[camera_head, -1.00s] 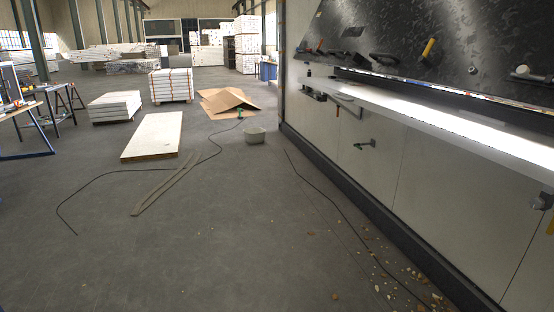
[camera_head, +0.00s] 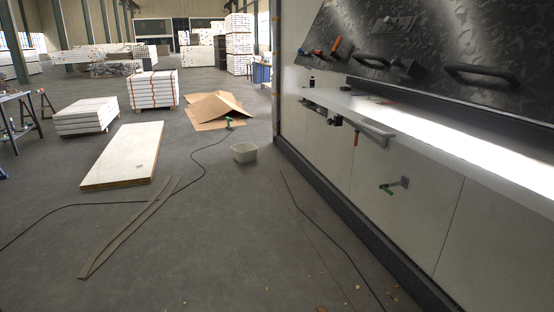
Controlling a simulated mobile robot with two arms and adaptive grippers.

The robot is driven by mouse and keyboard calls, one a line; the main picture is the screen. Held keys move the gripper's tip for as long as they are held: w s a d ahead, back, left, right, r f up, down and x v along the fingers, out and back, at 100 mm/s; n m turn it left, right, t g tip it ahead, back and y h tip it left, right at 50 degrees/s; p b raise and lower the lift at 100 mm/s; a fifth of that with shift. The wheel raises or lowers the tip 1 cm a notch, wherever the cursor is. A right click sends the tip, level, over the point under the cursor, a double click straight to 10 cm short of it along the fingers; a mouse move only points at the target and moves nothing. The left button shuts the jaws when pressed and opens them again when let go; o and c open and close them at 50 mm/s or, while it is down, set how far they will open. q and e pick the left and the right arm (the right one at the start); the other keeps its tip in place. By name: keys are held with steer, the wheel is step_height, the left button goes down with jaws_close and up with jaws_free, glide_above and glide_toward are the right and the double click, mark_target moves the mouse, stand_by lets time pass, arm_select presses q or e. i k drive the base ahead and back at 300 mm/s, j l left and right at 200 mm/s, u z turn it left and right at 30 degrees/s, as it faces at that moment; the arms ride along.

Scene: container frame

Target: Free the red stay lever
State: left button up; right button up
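No lever can be surely told as the red stay lever. A small red piece (camera_head: 318,52) shows on the dark tilted panel (camera_head: 420,40) at the upper right, close beside an orange-red handle (camera_head: 335,45). A thin orange-red piece (camera_head: 356,138) hangs below the front of the bright white shelf (camera_head: 440,135), near a grey bar handle (camera_head: 370,131). A green-handled lever (camera_head: 387,188) sticks out from the pale lower wall panel. All are small, and how they are fastened is not clear. Neither of my grippers is in view.
Black handles (camera_head: 482,75) stand on the dark panel. A dark cable (camera_head: 325,235) and small debris lie along the wall's base. A white board (camera_head: 123,156) and cardboard (camera_head: 213,108) lie further left. Floor between is mostly clear.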

mark_target(317, 53)
steer(key=i+z, duration=0.15)
steer(key=i, duration=0.4)
steer(key=i+j+z, duration=0.15)
steer(key=i, duration=0.4)
steer(key=i+j+z, duration=0.15)
steer(key=i, duration=0.4)
